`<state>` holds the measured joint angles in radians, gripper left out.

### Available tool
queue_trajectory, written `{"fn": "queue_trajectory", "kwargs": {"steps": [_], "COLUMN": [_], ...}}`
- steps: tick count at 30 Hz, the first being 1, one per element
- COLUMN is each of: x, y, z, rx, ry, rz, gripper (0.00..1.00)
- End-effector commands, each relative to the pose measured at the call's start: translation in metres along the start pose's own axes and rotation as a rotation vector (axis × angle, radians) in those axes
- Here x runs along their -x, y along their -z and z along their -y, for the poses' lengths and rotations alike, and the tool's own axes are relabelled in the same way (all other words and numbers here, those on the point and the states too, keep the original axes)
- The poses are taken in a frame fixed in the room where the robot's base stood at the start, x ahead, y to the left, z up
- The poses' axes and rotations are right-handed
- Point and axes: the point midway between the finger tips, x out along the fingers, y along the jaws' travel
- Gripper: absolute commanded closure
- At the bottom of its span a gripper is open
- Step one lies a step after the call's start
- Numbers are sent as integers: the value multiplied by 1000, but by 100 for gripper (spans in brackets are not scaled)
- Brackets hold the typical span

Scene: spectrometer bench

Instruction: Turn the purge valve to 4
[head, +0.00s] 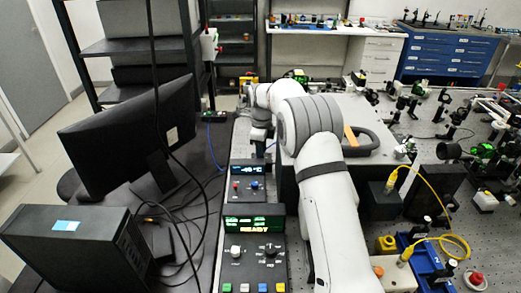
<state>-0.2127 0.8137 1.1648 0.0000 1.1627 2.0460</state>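No label that reads purge valve can be made out in the head view, so I cannot tell which control it is. A black control box (250,272) with a green display reading READY stands at bottom center. It carries a white knob (236,251) and a black dial (269,249) with marks around it, too small to read. My gripper (259,152) points down beyond a smaller box (243,192) with a blue display. Its fingers are too small and partly hidden to tell open from shut. My arm hides part of the bench behind it.
A monitor (128,135) and a black computer case (80,250) with loose cables stand at left. A dark bench instrument with a black handle (365,142) is right of my wrist. Optics mounts (450,120) and a yellow cable (440,190) crowd the right table.

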Motion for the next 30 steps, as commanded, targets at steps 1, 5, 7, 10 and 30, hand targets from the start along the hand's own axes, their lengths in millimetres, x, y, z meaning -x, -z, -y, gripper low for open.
{"fn": "queue_trajectory", "kwargs": {"steps": [1,5,7,10,30], "x": [0,0,0,0,1], "y": [0,0,0,-1,-2], "z": [0,0,0,0,-1], "rx": [0,1,1,1,-63], "ry": [0,0,0,0,1], "rz": [0,0,0,0,0], "gripper": [61,66,72,80,100]}}
